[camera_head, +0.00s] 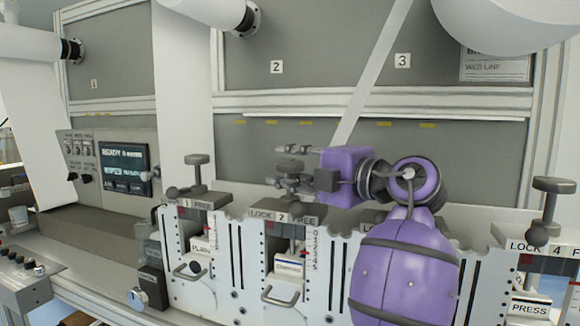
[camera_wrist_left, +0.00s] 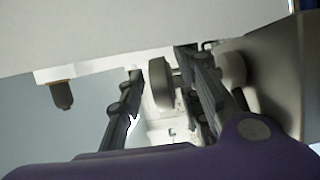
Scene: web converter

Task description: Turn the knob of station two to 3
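Station two (camera_head: 282,217) carries a label reading LOCK 2 FREE. Its dark knob (camera_head: 289,163) stands above the label, partly hidden by gripper fingers. A vertical scale with a red mark (camera_head: 303,253) is on its front; its numbers are too small to read. My purple left gripper (camera_head: 287,168) reaches in from the right at knob height. In the left wrist view, a round knob head (camera_wrist_left: 161,85) sits between the two fingers (camera_wrist_left: 157,90). The fingers are apart, with a gap on the left side; contact on the right side is unclear. My right gripper is not in view.
Station one (camera_head: 197,204) with its knob (camera_head: 197,172) stands close left. Station four's knob (camera_head: 550,200) is at the far right. My purple arm hides most of station three. A web strip (camera_head: 375,65) slants down behind. A lit screen (camera_head: 124,168) is at left.

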